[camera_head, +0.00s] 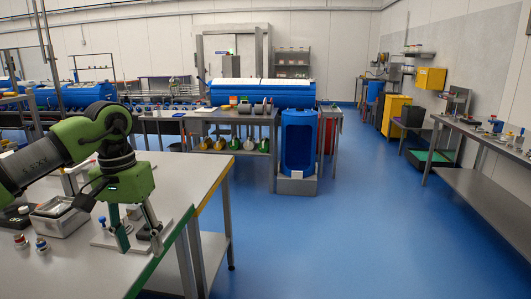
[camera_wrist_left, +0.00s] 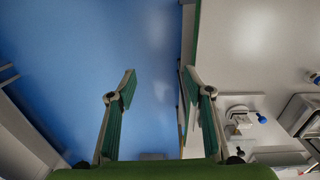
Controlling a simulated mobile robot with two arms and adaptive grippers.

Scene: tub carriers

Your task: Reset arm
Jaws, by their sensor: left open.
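My left arm, green and dark grey, reaches in from the left in the head view. Its gripper (camera_head: 140,246) points down near the front edge of the grey table (camera_head: 195,168). Its two fingers are spread apart with nothing between them. In the left wrist view the open gripper (camera_wrist_left: 158,78) also shows empty, with its fingers on either side of the table edge and blue floor. A pale plate with a small metal fixture (camera_wrist_left: 240,122) lies on the table, to the right of the fingers in that view. My right gripper is not seen.
A metal box (camera_head: 62,218) and small jars (camera_head: 41,245) stand on the table left of the gripper. A blue cylinder stand (camera_head: 298,145) and a workbench are farther back. A side bench (camera_head: 480,134) lines the right wall. The blue floor between is clear.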

